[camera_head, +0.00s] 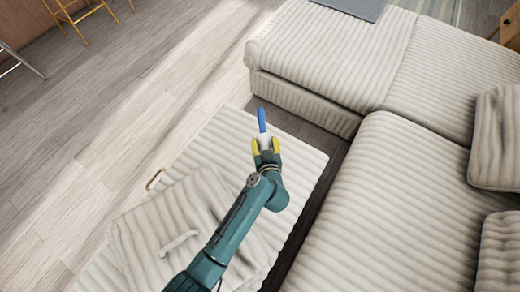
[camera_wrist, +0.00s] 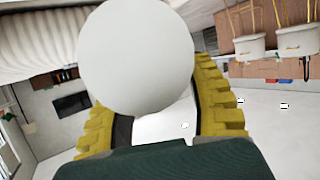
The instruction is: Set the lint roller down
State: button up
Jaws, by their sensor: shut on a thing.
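The lint roller (camera_head: 262,121) has a blue handle and a white roll. My gripper (camera_head: 265,149) is shut on its white end, and the blue handle points away from me in the head view. In the wrist view the round white end of the lint roller (camera_wrist: 137,55) fills the space between the yellow fingers of my gripper (camera_wrist: 158,95). The lint roller appears over the far part of a ribbed cream ottoman (camera_head: 300,165). I cannot tell its height above that surface.
A cream pillow (camera_head: 150,225) and a small white object (camera_head: 178,243) lie on the ottoman's near left. A ribbed cream sofa (camera_head: 390,190) stands right and behind. The ottoman's right part looks clear. Stools (camera_head: 80,15) stand far left.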

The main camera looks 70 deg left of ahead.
jog(key=shift+n+g, duration=0.7)
jog(key=shift+g, duration=0.2)
jog(key=a+f+b, duration=0.1)
jog(key=f+b, duration=0.1)
jog(key=f, duration=0.1)
jog(key=s+a+f+b, duration=0.1)
jog(key=f+b, duration=0.1)
jog(key=f, duration=0.1)
jog(key=s+a+f+b, duration=0.1)
jog(key=f+b, duration=0.1)
jog(key=f, duration=0.2)
jog(key=shift+a+b, duration=0.15)
jog(key=shift+b, duration=0.15)
jog(key=shift+s+r, duration=0.1)
jog(key=shift+r, duration=0.05)
jog(key=o, duration=1.2)
